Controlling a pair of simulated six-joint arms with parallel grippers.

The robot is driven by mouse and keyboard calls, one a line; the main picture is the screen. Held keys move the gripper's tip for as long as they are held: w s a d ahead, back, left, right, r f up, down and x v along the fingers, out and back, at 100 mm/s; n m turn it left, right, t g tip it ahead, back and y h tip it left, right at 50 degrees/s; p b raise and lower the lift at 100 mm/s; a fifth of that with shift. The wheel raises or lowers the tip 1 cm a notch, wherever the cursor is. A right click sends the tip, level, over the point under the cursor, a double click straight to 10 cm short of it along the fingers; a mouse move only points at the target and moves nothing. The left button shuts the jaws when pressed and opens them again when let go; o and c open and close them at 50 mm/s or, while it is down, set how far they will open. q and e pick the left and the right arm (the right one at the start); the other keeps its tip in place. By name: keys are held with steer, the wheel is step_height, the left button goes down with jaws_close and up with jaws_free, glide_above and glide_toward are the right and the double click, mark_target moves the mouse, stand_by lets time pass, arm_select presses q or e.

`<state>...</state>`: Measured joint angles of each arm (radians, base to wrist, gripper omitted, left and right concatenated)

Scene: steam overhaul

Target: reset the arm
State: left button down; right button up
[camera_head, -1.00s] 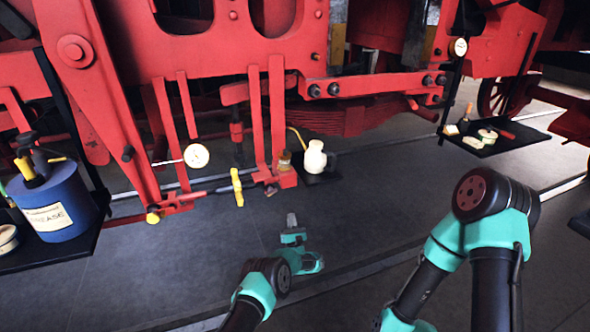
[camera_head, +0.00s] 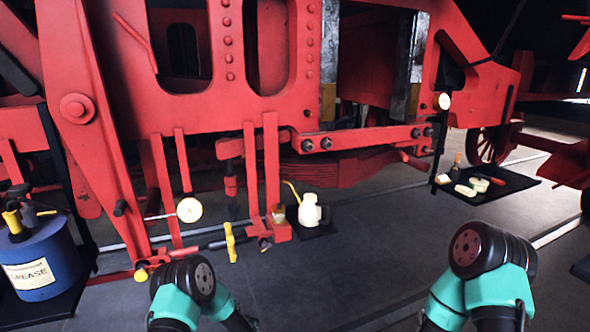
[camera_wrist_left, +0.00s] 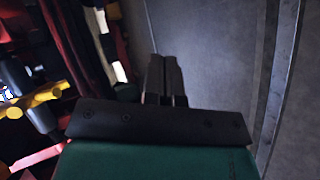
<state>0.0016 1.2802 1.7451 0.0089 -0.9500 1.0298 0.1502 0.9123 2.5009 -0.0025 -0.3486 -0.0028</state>
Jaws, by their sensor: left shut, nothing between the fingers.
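My left arm shows at the bottom of the head view as a black and teal joint; its fingers are out of that view. In the left wrist view my left gripper (camera_wrist_left: 165,80) is shut with its fingers together and nothing between them, above the grey floor. My right arm shows at the lower right of the head view, folded, and its gripper is out of frame.
A red locomotive frame (camera_head: 270,110) fills the back. A blue grease tub (camera_head: 42,258) stands at left. A cream oil can (camera_head: 309,210), a yellow-handled valve (camera_head: 230,242) and a white gauge (camera_head: 189,210) are at mid-left. A black tray (camera_head: 507,184) lies at right. The middle floor is clear.

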arm_select(q)
steer(key=s+a+r+m+g, duration=0.1)
steer(key=s+m+g, duration=0.3)
steer(key=s, duration=0.8)
steer(key=s+a+r+m+g+h, duration=0.1)
steer(key=s+a+r+m+g, duration=0.1)
steer(key=s, duration=1)
steer(key=s+a+r+m+g, duration=0.1)
steer(key=s+a+m+g, duration=0.2)
steer(key=s, duration=0.9)
steer(key=m+g, duration=0.2)
steer(key=m, duration=0.1)
steer(key=shift+s+a+r+m+g+h, duration=0.15)
steer(key=shift+s+a+m+g+h, duration=0.15)
steer(key=shift+a+h, duration=0.1)
